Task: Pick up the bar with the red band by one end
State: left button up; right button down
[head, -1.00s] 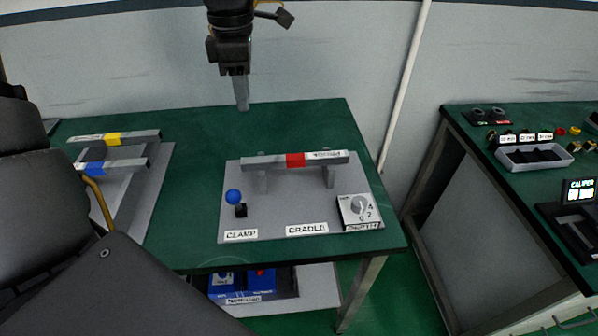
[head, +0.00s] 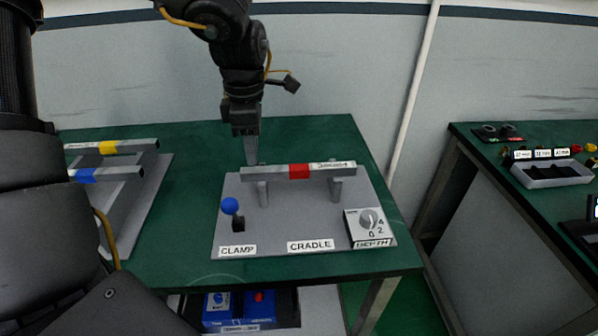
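The grey bar with the red band (head: 299,172) lies level across two uprights of the cradle (head: 336,190) on a grey plate. A white label is near its right end. My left gripper (head: 251,152) points down at the bar's left end. Its fingertips reach about the bar's top edge in the picture, at or just behind that end. The fingers show edge-on, so I cannot tell the gap between them or whether they touch the bar. My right gripper is not in view.
On the plate are a blue-knobbed clamp lever (head: 230,206) and a depth dial (head: 368,222). Bars with a yellow band (head: 107,147) and a blue band (head: 87,175) lie on a rack at left. A grey tray (head: 553,174) stands on the right table. Green tabletop is clear behind the bar.

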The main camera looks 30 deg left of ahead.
aim_at(254, 170)
pick_arm(q)
jog(key=shift+a+f+p, duration=0.1)
jog(key=shift+f+p, duration=0.25)
jog(key=shift+f, duration=2.25)
jog(key=shift+s, duration=0.1)
grip_shut()
